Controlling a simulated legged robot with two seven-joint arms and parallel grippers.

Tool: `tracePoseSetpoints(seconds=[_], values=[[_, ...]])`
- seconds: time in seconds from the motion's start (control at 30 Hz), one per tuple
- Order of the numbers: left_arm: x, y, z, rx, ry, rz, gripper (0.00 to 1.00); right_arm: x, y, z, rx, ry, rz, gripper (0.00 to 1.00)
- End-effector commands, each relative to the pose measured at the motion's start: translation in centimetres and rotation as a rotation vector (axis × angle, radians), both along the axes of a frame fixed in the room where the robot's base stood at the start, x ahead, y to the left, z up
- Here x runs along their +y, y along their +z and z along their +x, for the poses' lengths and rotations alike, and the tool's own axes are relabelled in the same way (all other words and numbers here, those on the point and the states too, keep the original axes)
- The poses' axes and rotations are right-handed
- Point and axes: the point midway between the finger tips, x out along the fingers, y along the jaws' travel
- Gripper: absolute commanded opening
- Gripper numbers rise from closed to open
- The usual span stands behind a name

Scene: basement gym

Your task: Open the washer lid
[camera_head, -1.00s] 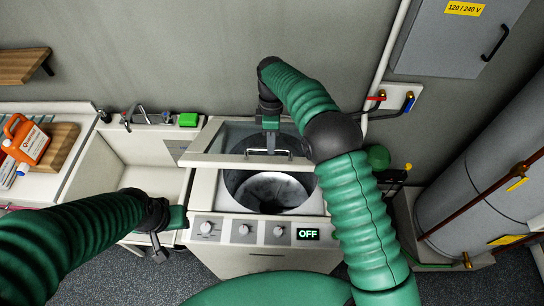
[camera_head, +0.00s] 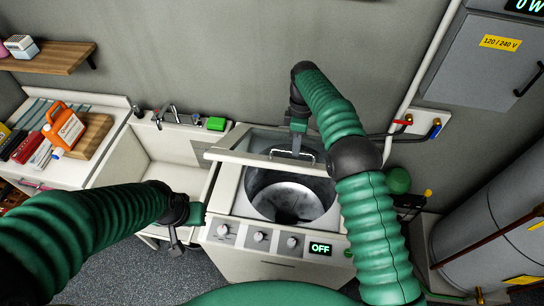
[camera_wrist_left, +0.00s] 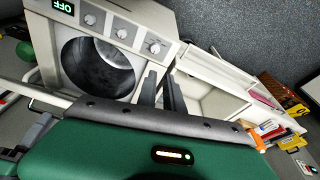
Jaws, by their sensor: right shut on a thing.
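The white top-load washer (camera_head: 222,199) stands in the middle of the head view, its drum (camera_head: 290,196) exposed. Its lid (camera_head: 232,155), white-framed with a glass panel, is raised over the rear of the opening. My right gripper (camera_head: 297,148) reaches down from behind the lid and is shut on the lid's metal handle (camera_head: 306,151); the fingertips are small here. My left gripper (camera_head: 182,238) hangs beside the washer's front left corner, touching nothing that I can make out. In the left wrist view, its two dark fingers (camera_wrist_left: 160,90) stand apart and empty, with the washer drum beyond.
A sink basin (camera_head: 150,172) adjoins the washer on the left, with a counter holding an orange detergent jug (camera_head: 64,128). A wall shelf (camera_head: 55,58) is upper left. Pipes, valves and a grey tank (camera_head: 490,225) stand at the right.

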Motion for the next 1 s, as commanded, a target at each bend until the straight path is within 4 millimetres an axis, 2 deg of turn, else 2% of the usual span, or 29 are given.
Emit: tracePoseSetpoints(seconds=[0.07, 0.17, 0.27, 0.5, 0.7, 0.8, 0.9, 1.0], values=[[-0.3, -0.3, 0.5, -0.007, 0.062, -0.024, 0.0, -0.2, -0.4, 0.4, -0.017, -0.002, -0.003, 0.0], [-1.5, -0.8, 1.6, -0.032, 0.258, -0.101, 0.0, -0.2, -0.4, 0.4, -0.016, -0.002, -0.003, 0.0], [-3.1, -1.4, 3.2, -0.061, 0.573, -0.236, 0.0, -0.2, -0.4, 0.4, -0.016, -0.002, -0.003, 0.0], [-6.8, -2.4, 7.0, -0.071, 1.443, -0.642, 0.0, -0.2, -0.4, 0.4, -0.016, -0.002, -0.003, 0.0], [-8.8, -2.7, 9.5, 0.009, 2.149, -0.992, 0.0, -0.2, -0.4, 0.4, -0.016, -0.002, -0.003, 0.0], [-9.3, -2.7, 10.2, 0.06, 2.416, -1.126, 0.0, -0.2, -0.4, 0.4, -0.016, -0.002, -0.003, 0.0], [-9.5, -2.6, 10.6, 0.099, 2.582, -1.212, 0.0, -0.2, -0.4, 0.4, -0.016, -0.002, -0.003, 0.0], [-9.6, -2.7, 10.9, 0.119, 2.659, -1.251, 0.0, -0.2, -0.4, 0.4, -0.016, -0.002, -0.003, 0.0]])
